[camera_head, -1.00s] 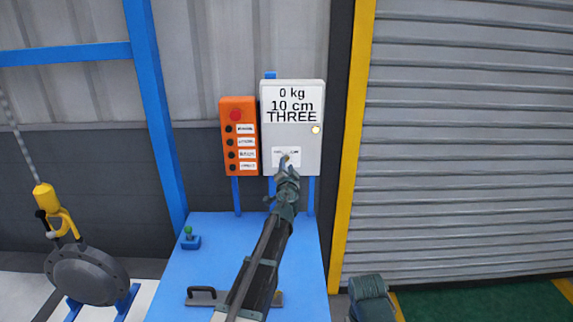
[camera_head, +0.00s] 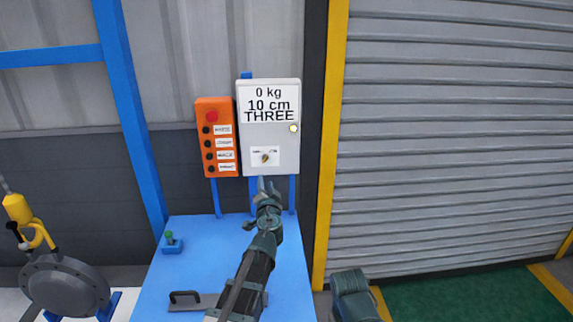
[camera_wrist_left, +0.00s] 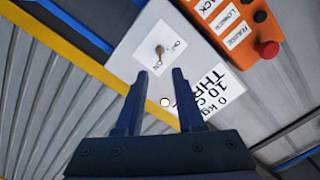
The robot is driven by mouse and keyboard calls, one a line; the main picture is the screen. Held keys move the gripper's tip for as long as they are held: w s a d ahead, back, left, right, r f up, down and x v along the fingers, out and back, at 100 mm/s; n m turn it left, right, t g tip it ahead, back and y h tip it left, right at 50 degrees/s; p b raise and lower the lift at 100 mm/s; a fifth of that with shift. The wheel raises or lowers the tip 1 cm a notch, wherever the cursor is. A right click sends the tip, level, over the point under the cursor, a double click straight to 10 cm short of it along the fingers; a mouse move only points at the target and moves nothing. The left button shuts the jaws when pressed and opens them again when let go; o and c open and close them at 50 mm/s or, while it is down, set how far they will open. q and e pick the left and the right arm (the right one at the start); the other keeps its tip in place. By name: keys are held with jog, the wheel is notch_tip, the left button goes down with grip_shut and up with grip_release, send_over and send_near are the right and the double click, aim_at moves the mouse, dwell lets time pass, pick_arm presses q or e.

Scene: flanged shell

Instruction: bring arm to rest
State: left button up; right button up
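My left gripper (camera_head: 265,186) is in front of the lower edge of the white control box (camera_head: 250,165), below its small rotary knob (camera_head: 265,158) in the head view. In the left wrist view its two fingers (camera_wrist_left: 158,76) are apart with nothing between them. The knob also shows there (camera_wrist_left: 159,50), beyond the fingertips and apart from them. The box display reads "0 kg, 10 cm, THREE", and a pale lamp (camera_head: 293,128) sits at its right. My right gripper is not in view; a dark part of my own body shows at the bottom.
An orange button panel (camera_head: 215,140) with a red button stands left of the box. A blue table (camera_head: 200,262) below carries a green-topped button box (camera_head: 171,243) and a dark handle (camera_head: 186,297). A flanged shell (camera_head: 66,287) with a yellow hoist hook (camera_head: 28,225) is at left.

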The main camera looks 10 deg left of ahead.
pick_arm(q)
jog(key=s+d+f+n+g, duration=0.25)
jog(key=s+f+g, duration=0.25)
jog(key=s+f, duration=0.25)
jog(key=s+d+f+n+g, duration=0.25)
jog(key=s+f+g, duration=0.25)
jog(key=s+f, duration=0.3)
jog(key=s+d+f+m+g+h, duration=0.1)
jog(key=s+d+f+g+h, duration=0.1)
jog(key=s+d, duration=0.4)
jog(key=s+d+f+m+g+h, duration=0.2)
jog(key=s+d+f+g, duration=0.2)
jog(key=s, duration=0.9)
jog(key=shift+d+m+g, duration=0.3)
jog(key=shift+d+g, duration=0.3)
jog(key=shift+d, duration=0.25)
